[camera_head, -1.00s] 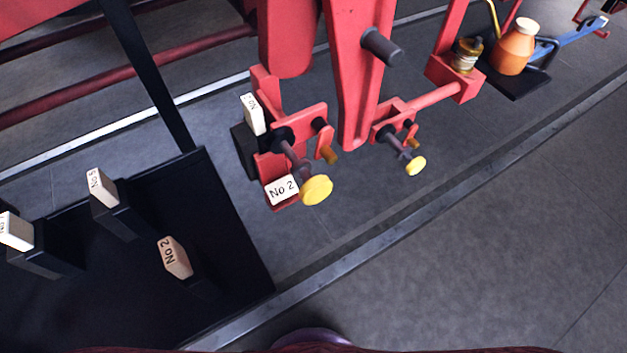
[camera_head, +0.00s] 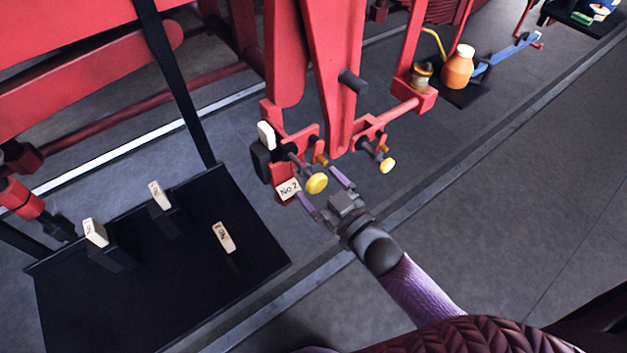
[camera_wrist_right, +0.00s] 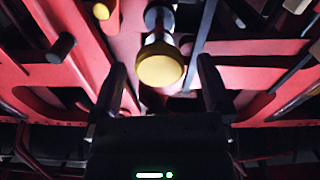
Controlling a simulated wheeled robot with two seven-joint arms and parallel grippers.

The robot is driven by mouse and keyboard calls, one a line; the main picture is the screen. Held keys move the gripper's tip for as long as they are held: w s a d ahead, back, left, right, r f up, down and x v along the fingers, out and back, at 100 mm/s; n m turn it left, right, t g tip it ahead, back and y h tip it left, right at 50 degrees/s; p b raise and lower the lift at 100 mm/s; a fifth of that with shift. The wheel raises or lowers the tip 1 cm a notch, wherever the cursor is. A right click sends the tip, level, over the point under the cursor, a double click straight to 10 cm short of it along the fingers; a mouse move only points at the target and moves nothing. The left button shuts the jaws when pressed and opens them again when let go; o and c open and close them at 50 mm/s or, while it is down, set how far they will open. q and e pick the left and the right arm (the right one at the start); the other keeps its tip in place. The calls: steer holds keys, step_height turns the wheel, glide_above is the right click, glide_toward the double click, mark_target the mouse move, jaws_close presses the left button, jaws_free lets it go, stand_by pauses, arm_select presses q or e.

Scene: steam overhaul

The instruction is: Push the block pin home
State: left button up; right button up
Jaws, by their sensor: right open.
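A pin with a round yellow head (camera_head: 317,184) sticks out of the red bracket beside a white "No 2" tag (camera_head: 288,189). My right gripper (camera_head: 317,182) is open, with one finger on each side of this yellow head. In the right wrist view the yellow head (camera_wrist_right: 159,68) shows between the two spread fingers (camera_wrist_right: 161,64), with visible gaps to both. A dark collar and shaft show behind the head. How deep the pin sits is hard to tell. A second yellow-headed pin (camera_head: 387,166) stands on the bracket to the right. My left gripper is out of view.
A black tray (camera_head: 150,290) with several white-tagged blocks lies at the left. A red hanging lever (camera_head: 328,60) and a dark peg (camera_head: 353,81) are above the pins. An orange bottle (camera_head: 458,68) stands at the upper right.

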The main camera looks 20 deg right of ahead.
steer(key=shift+x, duration=1)
jaws_close()
